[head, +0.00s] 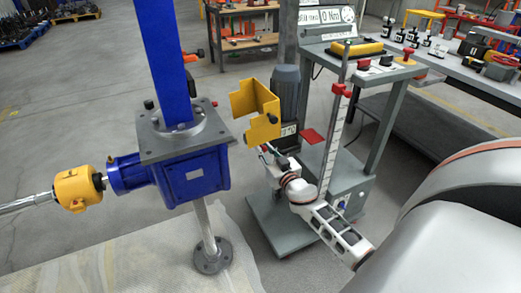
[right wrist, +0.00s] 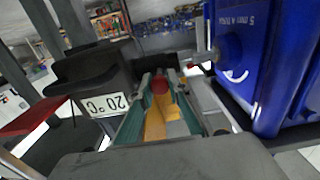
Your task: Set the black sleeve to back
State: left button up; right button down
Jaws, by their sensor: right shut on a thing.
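A blue screw jack (head: 190,175) with a grey top plate stands in the middle of the head view; its blue housing also fills the right of the right wrist view (right wrist: 285,65). A small black knob (head: 149,104) sits on its plate, and a small black piece (head: 272,118) shows at a yellow bent plate (head: 254,108) right of the jack. I cannot tell which black part is the sleeve. My right gripper (head: 268,150) is at the yellow plate's lower edge; between its fingers in the right wrist view (right wrist: 160,105) is yellow material. My left gripper is not in view.
A yellow coupling (head: 78,189) on a silver shaft joins the jack's left side. A grey test stand (head: 345,75) with a display and red-topped knobs stands behind my right arm. A workbench (head: 455,75) with several small parts runs along the right. Open floor lies at the left.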

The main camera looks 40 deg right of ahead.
jog(key=c, duration=1.9)
grip_release()
jog(key=shift+s+d, duration=0.1)
jog(key=shift+d, duration=0.25)
jog(key=shift+a, duration=0.1)
jog(key=shift+s+a, duration=0.1)
jog(key=shift+s, duration=0.15)
jog(key=v, duration=1.1)
jog(key=shift+s, duration=0.25)
